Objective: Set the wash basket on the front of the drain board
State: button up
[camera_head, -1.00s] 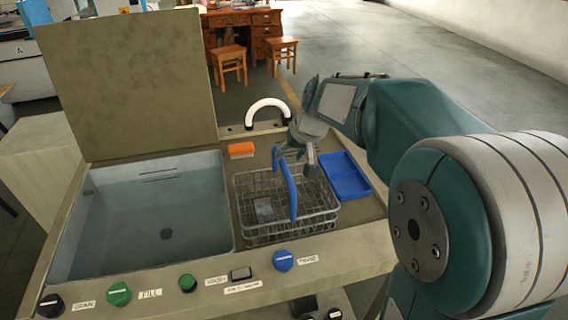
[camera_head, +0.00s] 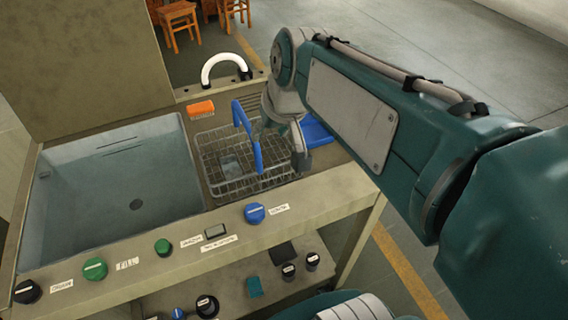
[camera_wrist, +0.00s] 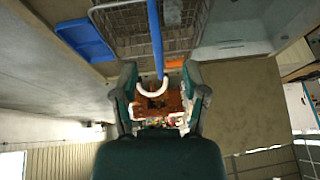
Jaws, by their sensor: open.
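The wash basket (camera_head: 238,160) is a grey wire basket with a raised blue handle (camera_head: 250,140). It stands on the drain board (camera_head: 223,107), right of the basin, with a small grey block inside. My gripper (camera_head: 285,138) is open at the basket's right side, to the right of the handle. In the head view it partly hides the basket's right end. In the wrist view the two fingers of my gripper (camera_wrist: 160,85) are apart, with the blue handle (camera_wrist: 156,40) beyond their tips and roughly between them. The basket (camera_wrist: 125,30) is at the top there, partly cut off.
The empty basin (camera_head: 125,190) is at left, with a raised lid (camera_head: 90,60) behind. An orange block (camera_head: 200,107), a white curved hose (camera_head: 222,62) and a blue tray (camera_head: 317,130) are near the basket. Knobs (camera_head: 255,213) line the front panel. A lower shelf holds small items.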

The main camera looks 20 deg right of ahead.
jog(key=s+f+h, duration=0.1)
jog(key=s+f, duration=0.3)
jog(key=s, duration=0.6)
jog(key=shift+s+t, duration=0.2)
jog(key=shift+t, duration=0.2)
